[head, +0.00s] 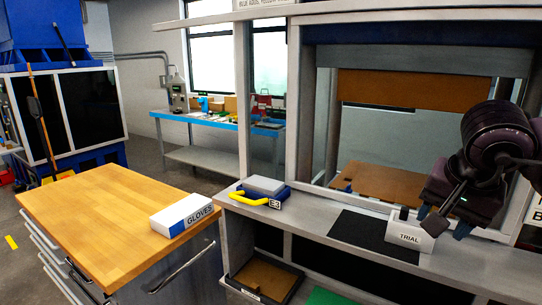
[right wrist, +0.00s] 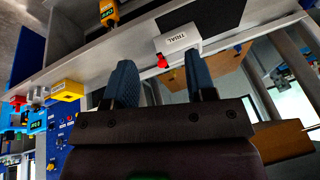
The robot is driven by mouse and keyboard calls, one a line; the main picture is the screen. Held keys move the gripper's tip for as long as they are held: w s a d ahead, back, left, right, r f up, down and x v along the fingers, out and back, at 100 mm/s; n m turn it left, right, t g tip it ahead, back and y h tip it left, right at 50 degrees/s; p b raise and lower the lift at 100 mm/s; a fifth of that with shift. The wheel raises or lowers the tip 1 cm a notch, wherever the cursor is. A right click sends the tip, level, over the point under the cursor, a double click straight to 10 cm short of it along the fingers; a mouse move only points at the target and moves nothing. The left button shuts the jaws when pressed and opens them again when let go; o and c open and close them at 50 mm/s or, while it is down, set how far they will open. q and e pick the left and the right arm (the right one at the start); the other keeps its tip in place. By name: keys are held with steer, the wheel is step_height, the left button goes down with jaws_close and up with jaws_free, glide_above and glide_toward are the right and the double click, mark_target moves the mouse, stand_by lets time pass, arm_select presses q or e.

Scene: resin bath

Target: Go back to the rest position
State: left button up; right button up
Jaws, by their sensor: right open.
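My right gripper (head: 443,220) comes in from the right in the head view, above the ledge and beside the white TRIAL holder (head: 409,237). In the right wrist view its two blue fingers (right wrist: 161,80) are spread apart with nothing held between them. The TRIAL holder (right wrist: 178,39) shows beyond the fingers there, with a small red part (right wrist: 162,61) at its edge. My left gripper is in neither view.
A grey ledge (head: 310,219) carries a black mat (head: 360,231) and a yellow-handled item marked E3 (head: 262,194). A glove box (head: 184,214) lies on the wooden-topped cabinet (head: 95,205). A yellow device (right wrist: 108,12) is in the wrist view.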

steer(key=w+a+r+m+g+y, duration=0.1)
steer(key=a+r+m+y, duration=0.3)
steer(key=a+m+y, duration=0.45)
steer(key=a+r+m+y, duration=0.4)
steer(key=a+m+y, duration=0.3)
steer(key=a+y, duration=0.25)
steer(key=w+d+f+m+t+h, duration=0.25)
steer(key=f+m+t, duration=0.25)
steer(key=m, duration=0.4)
steer(key=w+d+f+m+t+h, duration=0.1)
steer(key=w+d+f+m+t, duration=0.3)
steer(key=m, duration=0.6)
steer(key=w+d+f+m+t+h, duration=0.25)
steer(key=f+m+t, duration=0.3)
steer(key=m, duration=0.35)
steer(key=s+d+f+m+h, duration=0.2)
steer(key=d+f+m+h, duration=0.1)
steer(key=f+m, duration=0.4)
steer(key=s+d+f+m+h, duration=0.2)
steer(key=f+m+h, duration=0.2)
steer(key=f, duration=0.5)
steer(key=s+d+f+m+g+h, duration=0.2)
steer(key=s+f+m+g, duration=0.1)
steer(key=s+f, duration=0.8)
steer(key=s+d+f+m+g+h, duration=0.2)
steer(key=s+f+m, duration=0.3)
steer(key=s+f, duration=0.7)
steer(key=shift+s+g+h, duration=0.2)
steer(key=shift+g+h, duration=0.1)
steer(key=shift+g, duration=0.45)
